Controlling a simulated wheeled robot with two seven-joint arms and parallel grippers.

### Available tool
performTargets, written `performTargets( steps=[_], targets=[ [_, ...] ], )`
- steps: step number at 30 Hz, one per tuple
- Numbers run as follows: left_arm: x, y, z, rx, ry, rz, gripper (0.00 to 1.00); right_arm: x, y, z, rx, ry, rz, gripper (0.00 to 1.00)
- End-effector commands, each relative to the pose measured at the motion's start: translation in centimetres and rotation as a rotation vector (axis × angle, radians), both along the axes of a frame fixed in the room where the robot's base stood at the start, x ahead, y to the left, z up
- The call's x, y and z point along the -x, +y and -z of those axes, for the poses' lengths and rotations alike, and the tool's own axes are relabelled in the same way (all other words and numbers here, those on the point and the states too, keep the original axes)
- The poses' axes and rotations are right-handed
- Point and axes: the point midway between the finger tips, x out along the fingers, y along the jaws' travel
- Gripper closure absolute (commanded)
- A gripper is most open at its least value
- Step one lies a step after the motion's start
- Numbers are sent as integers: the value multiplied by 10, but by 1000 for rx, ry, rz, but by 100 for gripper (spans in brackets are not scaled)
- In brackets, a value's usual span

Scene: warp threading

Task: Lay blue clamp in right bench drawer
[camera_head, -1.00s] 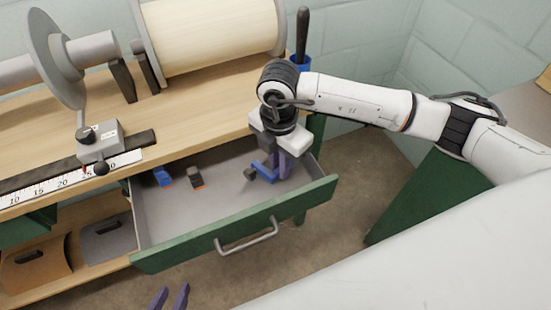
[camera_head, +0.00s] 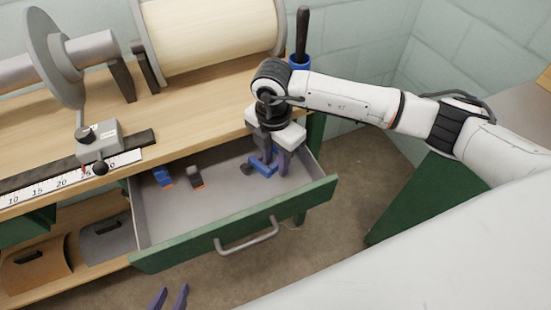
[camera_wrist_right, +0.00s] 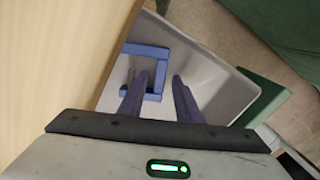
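The blue clamp (camera_head: 264,169) is a blue frame with a dark knob, at the right end of the open bench drawer (camera_head: 222,229). It appears to lie on the drawer floor. My right gripper (camera_head: 276,166) is directly over it, pointing down, with its fingers spread. In the right wrist view, the clamp (camera_wrist_right: 146,52) is a square-cornered blue frame left of centre. The left finger of my right gripper (camera_wrist_right: 158,82) overlaps its outline; the right finger is clear of it. My left gripper (camera_head: 169,298) shows only its two separated fingertips at the bottom edge, empty.
A blue-and-orange item (camera_head: 163,177) and a dark item with an orange end (camera_head: 195,178) lie at the drawer's left. The bench top (camera_head: 190,115) overhangs the drawer's back. The drawer's middle is clear. A blue cup (camera_head: 299,61) holds a dark-handled tool.

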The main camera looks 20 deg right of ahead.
Motion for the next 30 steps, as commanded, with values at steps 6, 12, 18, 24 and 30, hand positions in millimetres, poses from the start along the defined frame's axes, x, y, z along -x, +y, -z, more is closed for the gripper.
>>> performTargets(
  steps=[6,12,18,24,30],
  targets=[
    [-2,0,-4,0,-4,0,69,-1,1,-10,-1,-2,-1,69],
    [-5,0,-9,-2,-10,1,69,-1,1,-49,-1,-4,-1,69],
    [-5,0,-11,-3,-9,0,69,0,3,-91,1,-4,-1,69],
    [-4,-1,-11,-2,-8,-1,69,1,4,-117,1,0,-1,69],
    [-4,-1,-11,-2,-6,-1,69,2,4,-124,3,1,-1,69]
  ],
)
